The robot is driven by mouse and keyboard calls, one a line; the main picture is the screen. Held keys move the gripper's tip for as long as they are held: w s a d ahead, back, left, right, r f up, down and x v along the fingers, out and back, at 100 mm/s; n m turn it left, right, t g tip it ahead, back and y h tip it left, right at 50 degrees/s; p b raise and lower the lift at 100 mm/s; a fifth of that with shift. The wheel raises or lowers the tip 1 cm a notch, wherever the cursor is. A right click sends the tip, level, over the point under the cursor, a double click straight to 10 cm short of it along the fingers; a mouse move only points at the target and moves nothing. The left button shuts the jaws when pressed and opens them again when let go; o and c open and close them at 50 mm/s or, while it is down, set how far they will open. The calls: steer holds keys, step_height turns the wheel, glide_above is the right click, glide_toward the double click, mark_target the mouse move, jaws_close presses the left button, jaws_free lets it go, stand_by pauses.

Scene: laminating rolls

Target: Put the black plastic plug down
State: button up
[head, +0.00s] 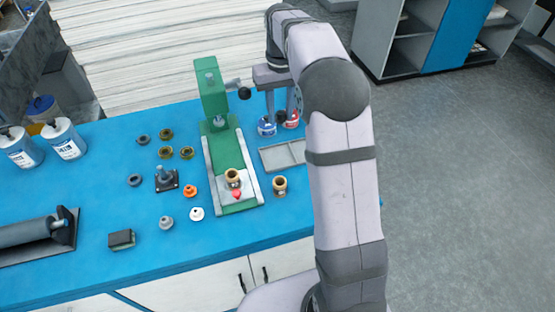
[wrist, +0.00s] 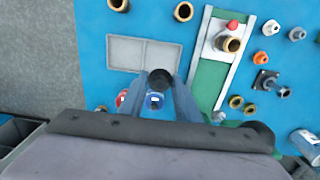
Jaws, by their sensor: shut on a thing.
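My gripper (wrist: 160,88) is shut on the black plastic plug (wrist: 160,79), a dark round piece between the fingertips in the wrist view. In the head view my gripper (head: 281,104) hangs at the back right of the blue table, above the blue-labelled container and the red one. The plug cannot be made out there. A shallow grey tray (head: 284,155) with two compartments lies in front of the gripper and looks empty. It also shows in the wrist view (wrist: 143,54), just beyond the plug.
A green press (head: 211,95) with a black-knobbed lever stands left of the gripper. A brass fitting with a red piece sits on its base; another brass fitting (head: 279,186) stands right of it. The blue container (head: 266,127) and red container (head: 291,119) are close under the fingers.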

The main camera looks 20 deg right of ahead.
mark_target(278, 122)
steer(key=shift+w+a+r, duration=0.15)
steer(key=shift+w+r, duration=0.1)
steer(key=shift+r, duration=0.2)
steer(key=shift+w+a+r, duration=0.15)
steer(key=shift+w+r, duration=0.05)
steer(key=shift+r, duration=0.2)
step_height(278, 122, down, 18)
steer(key=p, duration=0.4)
steer(key=shift+f, duration=0.15)
steer(key=o, duration=1)
step_height(278, 122, up, 12)
steer(key=b, duration=0.3)
steer(key=shift+r+b, duration=0.2)
steer(key=shift+b, duration=0.15)
steer(key=shift+s, duration=0.15)
